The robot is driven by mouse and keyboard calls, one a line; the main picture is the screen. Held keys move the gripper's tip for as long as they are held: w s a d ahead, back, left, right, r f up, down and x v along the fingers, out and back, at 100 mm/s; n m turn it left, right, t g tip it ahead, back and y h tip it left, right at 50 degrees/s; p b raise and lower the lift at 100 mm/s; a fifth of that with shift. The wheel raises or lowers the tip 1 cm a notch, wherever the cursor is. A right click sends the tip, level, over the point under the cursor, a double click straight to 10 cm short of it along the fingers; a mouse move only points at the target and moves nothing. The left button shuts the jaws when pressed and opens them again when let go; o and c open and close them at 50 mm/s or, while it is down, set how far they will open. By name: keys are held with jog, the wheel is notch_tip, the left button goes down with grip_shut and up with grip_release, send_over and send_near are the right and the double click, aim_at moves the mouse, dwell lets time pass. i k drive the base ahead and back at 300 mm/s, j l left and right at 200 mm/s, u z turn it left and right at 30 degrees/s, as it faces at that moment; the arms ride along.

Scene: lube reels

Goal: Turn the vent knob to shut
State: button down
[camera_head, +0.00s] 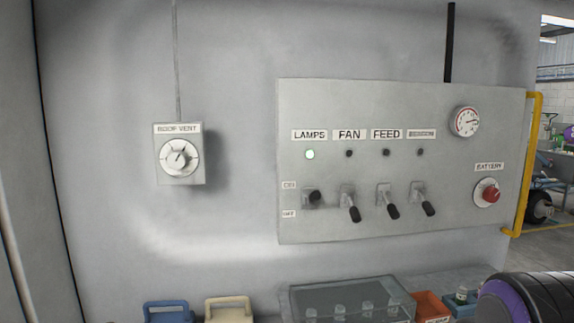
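The vent knob (180,157) is a round, pale knob on a small grey box (181,179) labelled ROOF VENT, fixed to the wall at the left. Its dark pointer seems to aim up and slightly right. The marks on its dial are too small to read. Nothing touches the knob or covers it. My gripper is not in view.
A grey panel (385,225) to the right carries several levers, a gauge (466,121) and a red battery knob (491,195). A yellow pipe (529,165) runs beside it. Below are a clear-lidded case (350,296), blue (168,313) and cream (229,312) handled items and an orange bin (431,307).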

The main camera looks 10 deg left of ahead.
aim_at(177, 159)
jog(key=u, duration=1.25)
